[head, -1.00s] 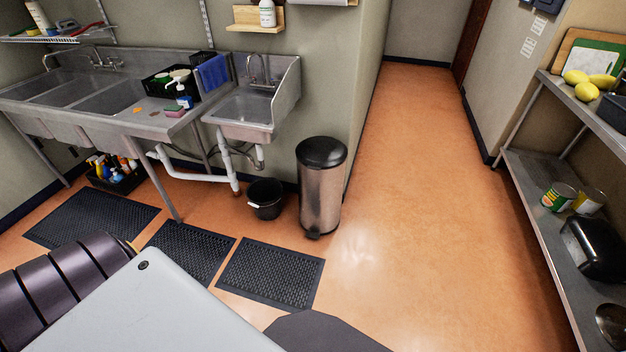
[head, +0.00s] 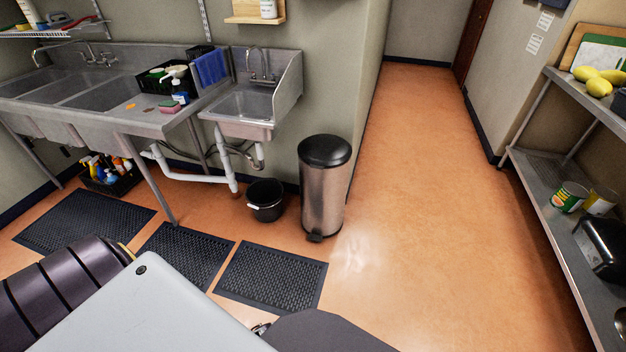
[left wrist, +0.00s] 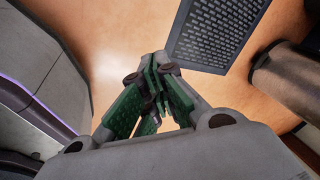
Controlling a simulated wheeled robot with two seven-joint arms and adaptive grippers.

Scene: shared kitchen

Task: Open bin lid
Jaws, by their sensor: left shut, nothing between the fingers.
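The bin (head: 324,188) is a tall steel cylinder with a black domed lid (head: 325,151) and a small black pedal (head: 315,237) at its base. It stands on the floor against the wall end, right of the small sink. The lid is shut. In the left wrist view my left gripper (left wrist: 156,72) has its green-padded fingers together with nothing between them, above the bare floor. Neither gripper's fingers show in the head view, where my arm parts fill the lower left. My right gripper is not in view.
A small black bucket (head: 266,201) stands left of the bin. Black floor mats (head: 271,277) lie in front of the sinks (head: 243,105). A metal shelf (head: 547,180) with cans and lemons runs along the right. The orange floor between bin and shelf is clear.

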